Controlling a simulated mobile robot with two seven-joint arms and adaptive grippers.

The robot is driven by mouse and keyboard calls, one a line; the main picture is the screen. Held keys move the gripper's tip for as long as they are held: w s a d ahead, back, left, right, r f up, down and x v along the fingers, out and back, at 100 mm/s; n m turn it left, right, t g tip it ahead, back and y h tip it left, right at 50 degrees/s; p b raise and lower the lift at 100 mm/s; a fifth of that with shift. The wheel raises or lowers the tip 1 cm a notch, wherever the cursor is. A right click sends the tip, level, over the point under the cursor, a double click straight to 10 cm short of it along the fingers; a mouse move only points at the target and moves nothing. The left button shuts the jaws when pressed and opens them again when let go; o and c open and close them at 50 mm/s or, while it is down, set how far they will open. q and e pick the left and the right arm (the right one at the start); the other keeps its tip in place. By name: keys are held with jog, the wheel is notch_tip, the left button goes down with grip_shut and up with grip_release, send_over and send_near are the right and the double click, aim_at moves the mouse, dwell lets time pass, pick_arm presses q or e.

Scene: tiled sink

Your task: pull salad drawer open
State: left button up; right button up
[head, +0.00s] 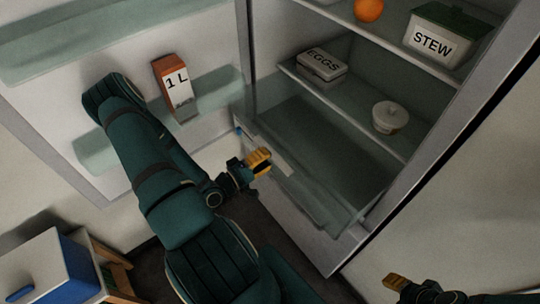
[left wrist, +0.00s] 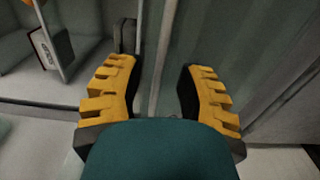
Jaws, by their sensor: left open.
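The salad drawer (head: 318,207) is a clear, greenish bin at the bottom of the open fridge, with a pale strip on its front. My left gripper (head: 262,161) is in front of the drawer's left part, close to the front strip; I cannot tell if it touches. In the left wrist view its two yellow fingers (left wrist: 160,90) are apart, with a pale upright edge in the gap beyond them. Nothing is clearly held. My right gripper (head: 397,283) shows only partly at the lower right, away from the fridge, and its jaw state is unclear.
The open fridge door (head: 60,120) stands at left, with a 1 L carton (head: 174,85) on its shelf beside my left arm. Above the drawer are an egg box (head: 322,65), a lidded pot (head: 390,117), a stew box (head: 440,42) and an orange (head: 369,9). A blue-and-white box (head: 50,268) sits lower left.

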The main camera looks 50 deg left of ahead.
pick_arm(q)
jog(key=s, duration=0.9)
jog(key=shift+s+a, duration=0.35)
jog(key=shift+s, duration=0.05)
